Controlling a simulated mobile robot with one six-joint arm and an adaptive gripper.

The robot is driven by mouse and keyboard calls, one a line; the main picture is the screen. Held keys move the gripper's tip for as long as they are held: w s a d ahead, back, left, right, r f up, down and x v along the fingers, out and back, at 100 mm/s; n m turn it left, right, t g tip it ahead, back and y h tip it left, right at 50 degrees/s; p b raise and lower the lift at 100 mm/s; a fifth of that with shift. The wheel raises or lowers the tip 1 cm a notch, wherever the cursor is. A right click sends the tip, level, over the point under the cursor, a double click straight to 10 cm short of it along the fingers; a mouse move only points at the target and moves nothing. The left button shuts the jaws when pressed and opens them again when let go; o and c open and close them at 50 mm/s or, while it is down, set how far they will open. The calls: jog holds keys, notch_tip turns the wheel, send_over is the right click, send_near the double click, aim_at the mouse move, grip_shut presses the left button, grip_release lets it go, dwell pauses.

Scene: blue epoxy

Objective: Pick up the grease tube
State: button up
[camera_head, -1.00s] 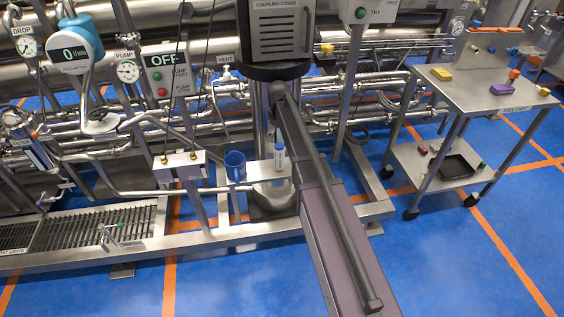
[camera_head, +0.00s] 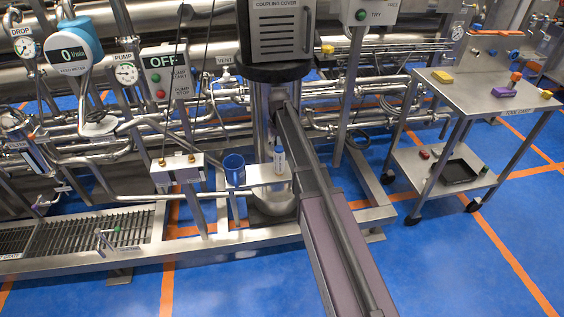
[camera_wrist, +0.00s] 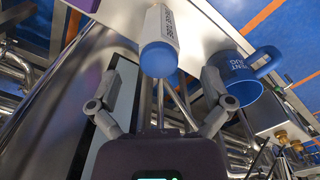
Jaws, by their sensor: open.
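The grease tube (camera_head: 279,160) is white with a blue end and stands upright on a small metal shelf (camera_head: 262,178). In the wrist view the tube (camera_wrist: 158,38) is close, its blue end towards me and part of its dark lettering visible. My gripper (camera_wrist: 160,88) is open, its two fingers spread to either side below the blue end in the picture. Nothing is between the fingers that I can see as held. In the head view I cannot make out my gripper; my arm passes just right of the tube.
A blue mug (camera_head: 234,168) stands left of the tube; in the wrist view the mug (camera_wrist: 242,75) is close to the right finger. Pipes and a valve box (camera_head: 178,168) lie nearby. A tool cart (camera_head: 490,95) stands to the right, with blue floor between.

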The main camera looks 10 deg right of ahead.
aim_at(279, 161)
jog(key=shift+w+f+b, duration=0.1)
jog(key=shift+f+b, duration=2.25)
jog(key=shift+f, duration=0.15)
jog(key=c, duration=1.3)
